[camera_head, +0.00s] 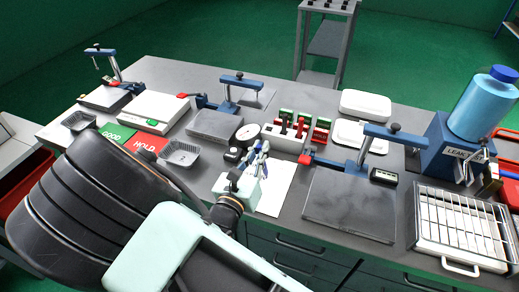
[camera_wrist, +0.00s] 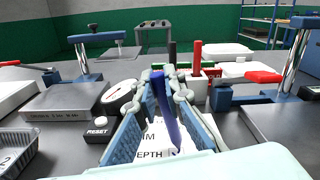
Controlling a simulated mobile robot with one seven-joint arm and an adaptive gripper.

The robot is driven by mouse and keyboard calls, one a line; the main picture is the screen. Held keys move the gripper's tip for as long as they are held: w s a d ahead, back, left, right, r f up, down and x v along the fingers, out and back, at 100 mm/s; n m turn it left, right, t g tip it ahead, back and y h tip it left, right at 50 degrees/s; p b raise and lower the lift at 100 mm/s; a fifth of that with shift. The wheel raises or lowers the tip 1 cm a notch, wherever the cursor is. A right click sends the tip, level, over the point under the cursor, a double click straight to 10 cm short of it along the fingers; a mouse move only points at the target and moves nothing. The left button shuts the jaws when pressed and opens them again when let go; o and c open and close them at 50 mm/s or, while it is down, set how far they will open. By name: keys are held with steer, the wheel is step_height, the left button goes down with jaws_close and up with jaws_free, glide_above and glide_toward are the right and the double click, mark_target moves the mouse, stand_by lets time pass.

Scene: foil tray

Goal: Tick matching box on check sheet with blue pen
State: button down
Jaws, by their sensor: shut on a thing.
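My gripper (camera_head: 258,162) hangs over the white check sheet (camera_head: 277,191) at the front middle of the bench. In the wrist view my gripper (camera_wrist: 165,100) is shut on the blue pen (camera_wrist: 166,112). The pen slants, with its lower end towards the sheet (camera_wrist: 152,140). I cannot tell whether the tip touches the paper. Parts of the words on the sheet show, among them "DEPTH".
A white block with red and dark uprights (camera_head: 284,139) stands just behind the sheet. A dark plate (camera_head: 350,205) with a blue clamp (camera_head: 362,160) lies to the right. A round dial (camera_head: 248,134) and small foil trays (camera_head: 181,153) are to the left.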

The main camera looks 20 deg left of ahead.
steer(key=shift+r+p, duration=2.6)
steer(key=shift+r, duration=0.4)
